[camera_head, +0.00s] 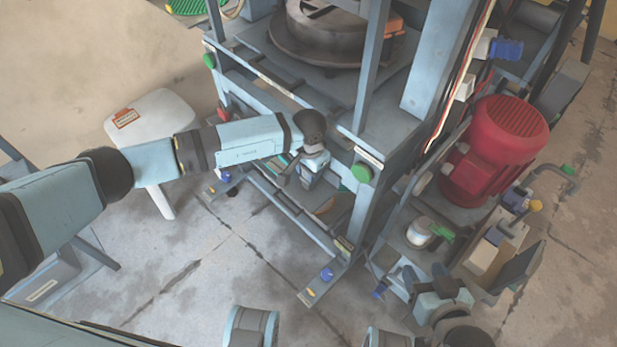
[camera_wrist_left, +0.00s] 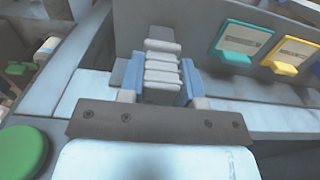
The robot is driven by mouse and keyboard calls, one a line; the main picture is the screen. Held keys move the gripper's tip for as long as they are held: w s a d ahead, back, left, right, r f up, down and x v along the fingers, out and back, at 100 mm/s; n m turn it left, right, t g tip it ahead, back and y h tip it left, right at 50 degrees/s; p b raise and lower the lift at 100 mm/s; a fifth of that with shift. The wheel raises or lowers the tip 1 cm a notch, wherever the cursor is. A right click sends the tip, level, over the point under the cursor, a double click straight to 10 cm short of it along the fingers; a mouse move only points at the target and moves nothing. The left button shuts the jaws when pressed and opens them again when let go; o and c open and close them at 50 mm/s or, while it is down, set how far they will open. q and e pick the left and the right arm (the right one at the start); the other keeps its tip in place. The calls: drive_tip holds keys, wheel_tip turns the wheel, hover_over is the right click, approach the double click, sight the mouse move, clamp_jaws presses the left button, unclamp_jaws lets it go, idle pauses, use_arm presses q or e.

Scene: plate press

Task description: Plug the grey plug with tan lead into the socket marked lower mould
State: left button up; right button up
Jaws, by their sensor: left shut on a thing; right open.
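In the left wrist view a grey ribbed plug (camera_wrist_left: 162,68) sits between the blue fingers of my left gripper (camera_wrist_left: 160,85), which is shut on it. The plug's far end points at a grey panel; I cannot tell whether it touches the panel or is in a socket. No tan lead shows. To its right on the panel are a teal-framed socket (camera_wrist_left: 236,45) and a yellow-framed socket (camera_wrist_left: 290,55) with labels too small to read. In the head view my left gripper (camera_head: 311,172) is at the press's lower front. My right gripper (camera_head: 440,298) is open and empty.
The blue-grey press frame (camera_head: 357,215) surrounds my left gripper closely. A green button (camera_head: 361,172) is on its front post. A red motor (camera_head: 496,150) stands to the right. A white stool (camera_head: 150,125) stands at left. The floor in front is mostly clear.

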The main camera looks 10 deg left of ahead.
use_arm(q)
drive_tip(key=shift+r+p, duration=0.9)
drive_tip(key=shift+r, duration=1.6)
